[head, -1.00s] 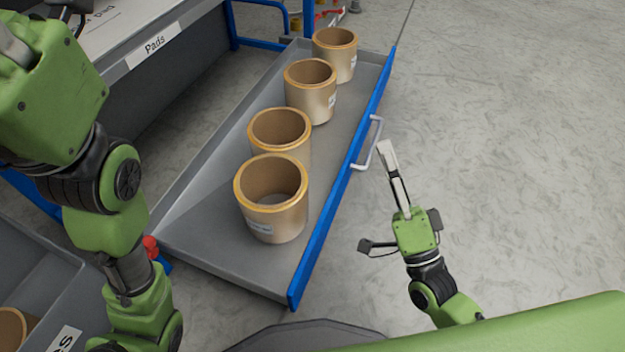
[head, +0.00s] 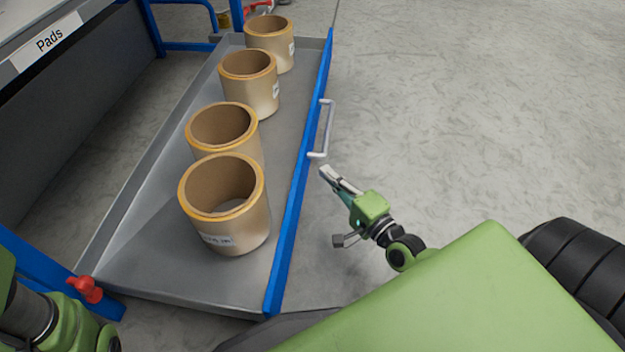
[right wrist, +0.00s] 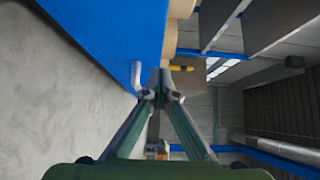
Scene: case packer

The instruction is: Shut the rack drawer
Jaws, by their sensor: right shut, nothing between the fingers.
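The rack drawer (head: 150,262) is pulled out, a grey tray with a blue front (head: 290,225) and a pale bar handle (head: 325,130). In the head view my right gripper (head: 324,171) is just outside the blue front, near the handle's lower end. It is shut and empty. In the right wrist view the closed fingertips (right wrist: 160,82) are beside the handle (right wrist: 137,76) and the blue front (right wrist: 115,30); I cannot tell whether they touch. My left arm shows at the lower left of the head view, but its gripper is out of view.
Several tan cardboard cores (head: 225,205) stand in a row in the drawer. A shelf labelled Pads (head: 50,42) is at the upper left. A red knob (head: 86,289) sits on the blue frame at the drawer's near corner. The floor (head: 480,110) to the right is clear.

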